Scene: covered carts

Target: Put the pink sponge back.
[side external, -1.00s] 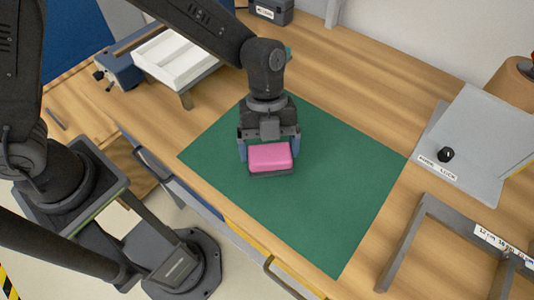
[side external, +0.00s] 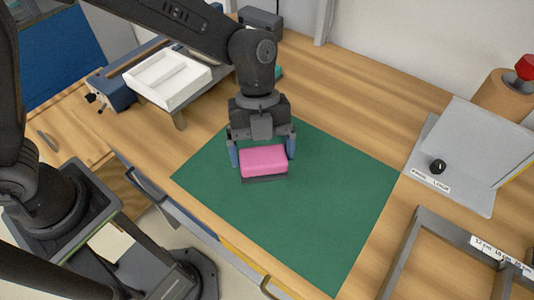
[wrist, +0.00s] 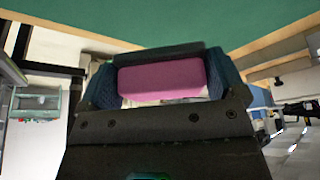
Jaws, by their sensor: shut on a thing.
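The pink sponge (side external: 263,160) is a block held between the two blue fingers of my gripper (side external: 262,152). It is over the green mat (side external: 330,215), left of the mat's middle in the side view. A dark strip shows along its lower edge; I cannot tell whether this is a part of it, a thing under it or shadow. In the wrist view the sponge (wrist: 160,76) lies between the blue finger pads of my gripper (wrist: 160,85), with a dark bar along its far side. The gap below the sponge is hard to judge.
A white divided tray (side external: 182,92) stands on a raised support at the back left, beside a blue vise-like tool (side external: 112,88). A grey panel with a black knob (side external: 438,166) is at the right, near a grey frame (side external: 412,245). The mat's right side is clear.

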